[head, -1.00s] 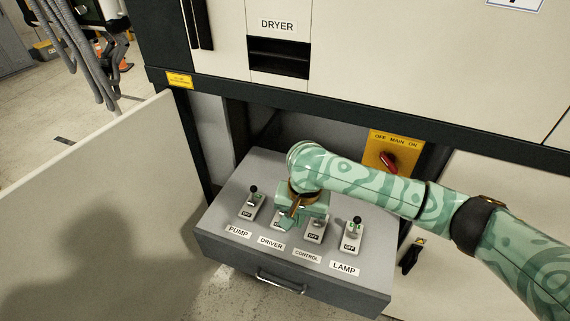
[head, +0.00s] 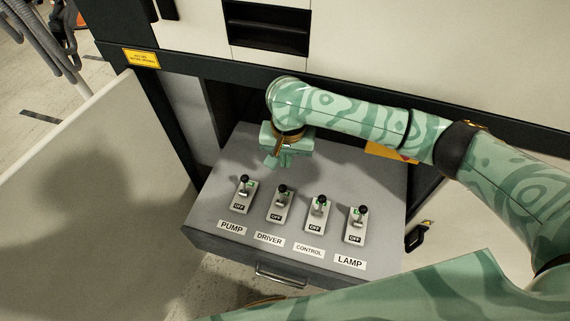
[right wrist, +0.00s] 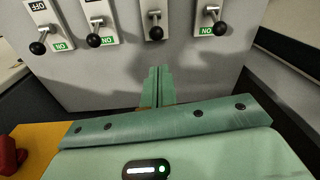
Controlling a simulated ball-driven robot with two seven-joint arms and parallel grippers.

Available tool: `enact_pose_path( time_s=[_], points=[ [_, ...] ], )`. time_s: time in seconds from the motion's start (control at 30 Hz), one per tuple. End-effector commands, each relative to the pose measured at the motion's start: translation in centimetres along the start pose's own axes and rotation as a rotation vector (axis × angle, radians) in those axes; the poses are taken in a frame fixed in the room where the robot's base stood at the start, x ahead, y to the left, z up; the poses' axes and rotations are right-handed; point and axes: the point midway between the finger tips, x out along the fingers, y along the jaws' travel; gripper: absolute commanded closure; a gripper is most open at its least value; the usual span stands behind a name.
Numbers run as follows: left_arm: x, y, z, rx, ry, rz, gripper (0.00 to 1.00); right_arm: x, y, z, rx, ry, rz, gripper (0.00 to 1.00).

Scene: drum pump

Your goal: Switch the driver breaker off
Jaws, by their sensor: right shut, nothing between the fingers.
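The driver breaker (head: 279,206) is second from the left among the small grey lever switches on a grey box. Its black-knobbed lever (head: 284,189) leans towards the far, green ON end, and its OFF label shows on the near side. In the right wrist view, seen from behind, the driver lever (right wrist: 155,33) is third from the left, its knob over the ON end. My right gripper (head: 271,162) is shut and empty, behind the driver breaker and apart from it. Its closed fingers (right wrist: 158,88) point towards the driver lever. My left gripper is not in view.
The pump breaker (head: 243,192) stands left of the driver; the control (head: 317,213) and lamp (head: 357,225) breakers stand right. A dark cabinet edge (head: 215,70) runs above the box. A pale panel (head: 70,200) stands at left. A yellow main switch plate (head: 390,152) is mostly behind my arm.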

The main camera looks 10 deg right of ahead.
Motion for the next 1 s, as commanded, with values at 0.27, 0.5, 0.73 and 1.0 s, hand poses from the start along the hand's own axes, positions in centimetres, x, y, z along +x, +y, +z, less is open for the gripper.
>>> enact_pose_path(
  time_s=[0.27, 0.5, 0.73, 1.0],
  points=[
    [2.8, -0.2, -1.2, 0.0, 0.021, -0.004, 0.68, 5.6, 0.1, 0.1, 0.0, -0.003, 0.001, 1.0],
    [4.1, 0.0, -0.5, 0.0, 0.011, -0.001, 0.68, 8.4, 0.0, 0.1, -0.002, -0.001, 0.001, 1.0],
    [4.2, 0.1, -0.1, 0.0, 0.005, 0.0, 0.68, 8.8, 0.0, 0.0, -0.001, 0.0, 0.0, 1.0],
    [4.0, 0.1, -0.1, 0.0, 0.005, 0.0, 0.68, 8.7, 0.0, 0.0, -0.001, 0.0, 0.0, 1.0]
  ],
)
